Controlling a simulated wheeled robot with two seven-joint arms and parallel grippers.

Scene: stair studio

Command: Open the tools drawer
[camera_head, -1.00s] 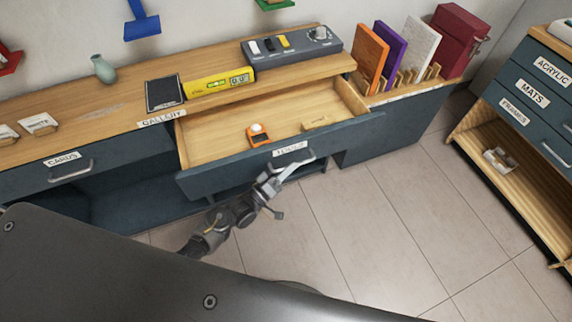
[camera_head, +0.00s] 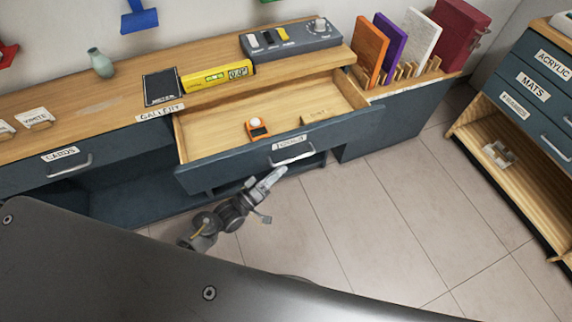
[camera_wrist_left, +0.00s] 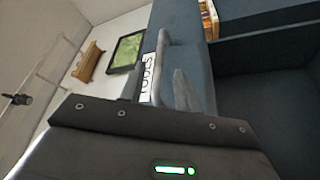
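The tools drawer (camera_head: 225,173) stands pulled well out of the bench, its pale wooden inside showing in the head view. Its front carries a bar handle (camera_head: 293,159) and a white label; the handle also shows in the wrist view (camera_wrist_left: 163,50). An orange item (camera_head: 257,129) and a small wooden block (camera_head: 316,118) lie in the drawer. My right gripper is not in view.
The cards drawer (camera_head: 110,160) is at the left of the bench. A yellow level (camera_head: 215,77) and a grey switch box (camera_head: 290,42) sit on top. A cabinet with labelled drawers (camera_head: 535,85) stands at right. The tiled floor between (camera_head: 370,220) is clear.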

